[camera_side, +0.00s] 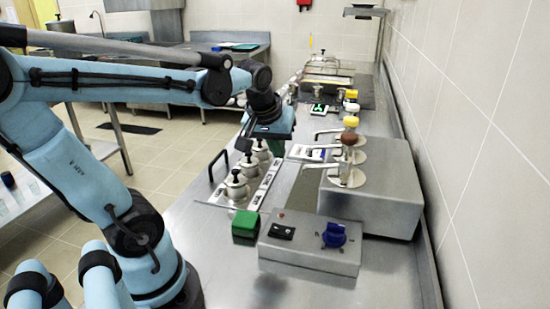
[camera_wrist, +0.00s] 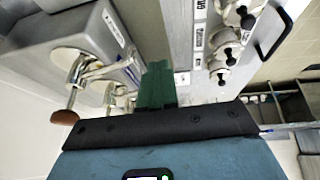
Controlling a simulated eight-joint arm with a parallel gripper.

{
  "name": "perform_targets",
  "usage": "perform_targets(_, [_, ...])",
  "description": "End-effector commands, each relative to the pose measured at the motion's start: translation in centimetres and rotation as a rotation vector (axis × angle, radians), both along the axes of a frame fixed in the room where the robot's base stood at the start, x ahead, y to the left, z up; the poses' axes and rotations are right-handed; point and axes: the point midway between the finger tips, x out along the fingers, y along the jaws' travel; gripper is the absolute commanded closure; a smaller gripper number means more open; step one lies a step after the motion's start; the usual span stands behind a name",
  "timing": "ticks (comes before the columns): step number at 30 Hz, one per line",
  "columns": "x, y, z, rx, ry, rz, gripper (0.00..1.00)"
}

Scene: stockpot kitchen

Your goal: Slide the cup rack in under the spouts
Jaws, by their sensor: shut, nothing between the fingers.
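The cup rack (camera_side: 266,184) is a pale strip on the steel counter with several lidded metal cups (camera_side: 236,188) in a row. A black handle (camera_side: 217,166) stands on its left side. The spouts (camera_side: 325,133) stick out leftward from pumps on a steel dispenser box (camera_side: 385,185); the rack lies left of them, with bare counter between. My gripper (camera_side: 274,147) is over the far end of the rack, partly hidden by my wrist. In the wrist view its green fingers (camera_wrist: 156,85) are together and empty, between the dispenser (camera_wrist: 75,30) and the rack (camera_wrist: 199,40).
A small white panel (camera_side: 307,152) lies beyond the rack. More kitchen items (camera_side: 335,80) stand at the far end. A tiled wall borders the right.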

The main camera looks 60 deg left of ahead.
Motion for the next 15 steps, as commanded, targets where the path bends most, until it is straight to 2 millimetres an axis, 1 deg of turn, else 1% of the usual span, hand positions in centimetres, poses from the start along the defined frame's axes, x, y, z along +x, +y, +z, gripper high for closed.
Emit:
perform_targets(1, [0.2, 2.6, 0.4, -0.020, 0.019, 0.140, 1.00])
perform_targets(2, [0.2, 4.0, 0.5, -0.030, 0.029, 0.219, 1.00])
perform_targets(3, [0.0, 5.9, 0.6, -0.045, 0.041, 0.329, 1.00])
perform_targets(5, [-0.3, 8.7, 0.7, -0.063, 0.058, 0.493, 1.00])
perform_targets(6, [-0.7, 10.5, 0.7, -0.072, 0.068, 0.603, 1.00])
perform_targets(7, [-1.0, 12.0, 0.7, -0.080, 0.075, 0.687, 1.00])
perform_targets(8, [-1.4, 13.4, 0.7, -0.086, 0.081, 0.770, 1.00])
perform_targets(9, [-2.0, 15.2, 0.6, -0.091, 0.087, 0.881, 1.00])
perform_targets(12, [-3.9, 19.4, 0.2, -0.099, 0.099, 1.142, 1.00])
perform_targets(15, [-5.7, 22.7, -0.2, -0.097, 0.103, 1.356, 1.00])
